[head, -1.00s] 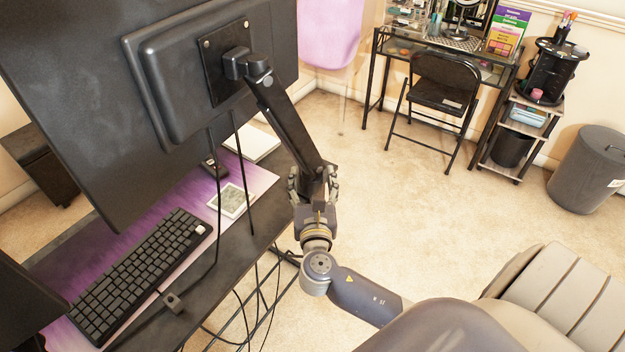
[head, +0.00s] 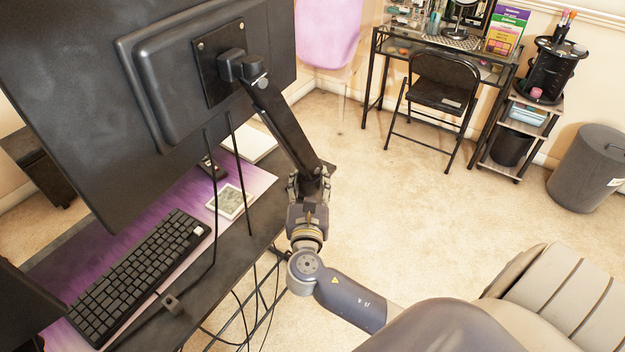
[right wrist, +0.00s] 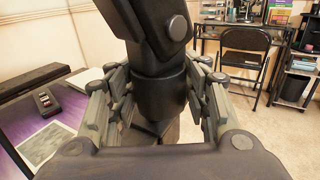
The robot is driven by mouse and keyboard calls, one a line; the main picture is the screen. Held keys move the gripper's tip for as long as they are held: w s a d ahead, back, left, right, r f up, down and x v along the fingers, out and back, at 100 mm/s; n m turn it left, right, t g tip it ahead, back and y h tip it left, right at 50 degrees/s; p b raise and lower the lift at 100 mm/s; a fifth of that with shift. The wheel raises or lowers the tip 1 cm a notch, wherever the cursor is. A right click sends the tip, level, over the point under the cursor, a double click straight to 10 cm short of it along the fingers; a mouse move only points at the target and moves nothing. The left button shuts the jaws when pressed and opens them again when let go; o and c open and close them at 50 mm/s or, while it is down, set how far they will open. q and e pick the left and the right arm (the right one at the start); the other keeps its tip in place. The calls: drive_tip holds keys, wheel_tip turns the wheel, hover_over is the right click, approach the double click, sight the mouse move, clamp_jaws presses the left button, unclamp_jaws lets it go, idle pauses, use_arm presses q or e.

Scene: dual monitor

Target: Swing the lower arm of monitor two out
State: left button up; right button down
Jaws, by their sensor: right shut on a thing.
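The monitor (head: 70,80) fills the upper left of the head view, seen from its back. A black monitor arm (head: 282,122) slopes from its mounting plate down to a joint near the desk's right corner. My right gripper (head: 309,187) is shut on the lower end of this arm. In the right wrist view, its fingers (right wrist: 158,100) stand on both sides of a thick black cylindrical joint (right wrist: 160,97). The lower arm is mostly hidden behind my gripper and the joint. My left gripper is not in view.
The desk (head: 240,250) holds a black keyboard (head: 140,275), a small framed picture (head: 229,201) and white papers. Cables hang from the monitor over the desk. A folding chair (head: 440,85), glass table and grey bin (head: 588,168) stand farther back. The carpet between is clear.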

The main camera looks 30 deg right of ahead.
drive_tip(key=shift+w+a+f, duration=0.1)
drive_tip(key=shift+a+f, duration=0.05)
drive_tip(key=shift+a, duration=0.35)
drive_tip(key=w+a+m+g+h+p, duration=0.1)
drive_tip(key=w+a+m+g+h, duration=0.2)
drive_tip(key=w+a, duration=0.2)
drive_tip(key=shift+g+h, duration=0.4)
drive_tip(key=shift+w, duration=0.15)
drive_tip(key=c, duration=1.2)
unclamp_jaws()
drive_tip(key=shift+o, duration=1.2)
drive_tip(key=shift+w+a, duration=0.1)
